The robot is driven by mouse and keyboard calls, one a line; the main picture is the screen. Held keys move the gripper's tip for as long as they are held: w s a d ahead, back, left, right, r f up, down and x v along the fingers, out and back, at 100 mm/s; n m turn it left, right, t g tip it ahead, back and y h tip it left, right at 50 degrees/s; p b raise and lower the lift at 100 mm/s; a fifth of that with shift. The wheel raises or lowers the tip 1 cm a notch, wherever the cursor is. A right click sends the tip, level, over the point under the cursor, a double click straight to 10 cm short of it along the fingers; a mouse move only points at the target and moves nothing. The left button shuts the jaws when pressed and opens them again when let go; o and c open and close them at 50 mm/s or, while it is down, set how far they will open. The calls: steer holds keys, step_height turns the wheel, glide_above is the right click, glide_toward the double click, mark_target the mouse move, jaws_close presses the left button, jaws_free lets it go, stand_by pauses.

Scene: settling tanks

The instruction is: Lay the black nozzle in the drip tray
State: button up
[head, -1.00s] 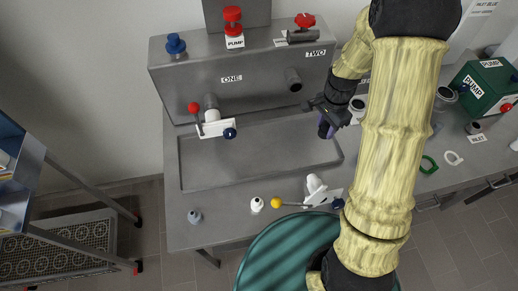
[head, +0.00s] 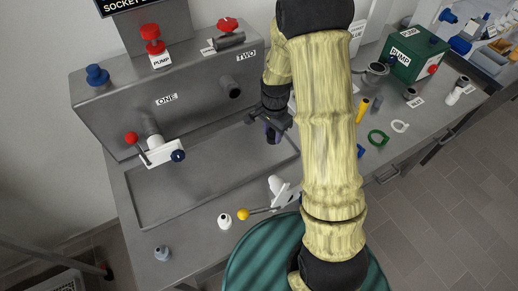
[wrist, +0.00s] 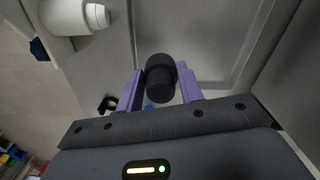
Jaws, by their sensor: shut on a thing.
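My gripper (head: 272,132) hangs over the right end of the drip tray (head: 195,185), a shallow grey recess in the bench below the panel. In the wrist view my gripper (wrist: 160,88) has its purple fingers closed on the black nozzle (wrist: 160,78), a short dark cylinder. The nozzle is held above a grey rimmed surface, which looks like the tray (wrist: 200,35). In the head view the fingers and arm mostly hide the nozzle. I cannot tell the exact height of the nozzle over the tray.
A white valve with a red-knobbed lever (head: 160,152) juts over the tray's left part. A yellow-knobbed white valve (head: 280,193), a white fitting (head: 224,221) and a grey fitting (head: 161,254) stand along the front. The tray floor looks clear.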

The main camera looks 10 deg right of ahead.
mark_target(272, 140)
steer(key=f, duration=0.4)
steer(key=shift+w+f+p, duration=0.2)
steer(key=shift+p, duration=0.15)
steer(key=shift+s+d, duration=0.15)
steer(key=shift+s, duration=0.05)
steer(key=shift+f+p, duration=0.45)
steer(key=shift+f, duration=1.6)
steer(key=shift+f, duration=0.1)
steer(key=o, duration=1.1)
steer(key=shift+c, duration=0.2)
step_height(272, 140, up, 12)
steer(key=shift+r+b, duration=0.1)
steer(key=shift+b, duration=1.15)
